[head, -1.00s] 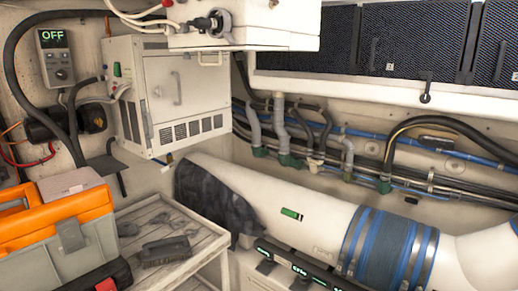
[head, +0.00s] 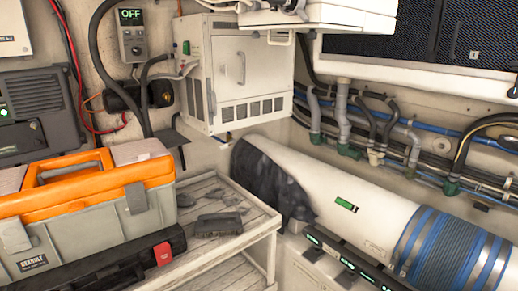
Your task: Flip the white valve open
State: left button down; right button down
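I cannot pick out a white valve for certain. Along the back wall, several pale hoses rise from green fittings; a white hose (head: 343,104) stands above a green fitting (head: 349,151). A small cream fitting (head: 376,156) sits just right of these. They are too small to tell whether any is a valve or how a handle is turned. Neither of my grippers is in view.
A wooden slatted bench (head: 255,222) holds an orange and grey toolbox (head: 150,200) and a dark flat tool (head: 219,223). A large white duct (head: 385,215) crosses the right side. A white cabinet (head: 238,75) hangs behind, beside a control box (head: 134,43) reading OFF.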

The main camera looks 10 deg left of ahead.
aim_at(233, 141)
jog(key=i+l, duration=0.25)
jog(key=l, duration=0.15)
jog(key=i+l, duration=0.25)
jog(key=l, duration=0.15)
jog(key=i+l+u, duration=0.1)
jog(key=i+l, duration=0.15)
jog(key=l, duration=0.15)
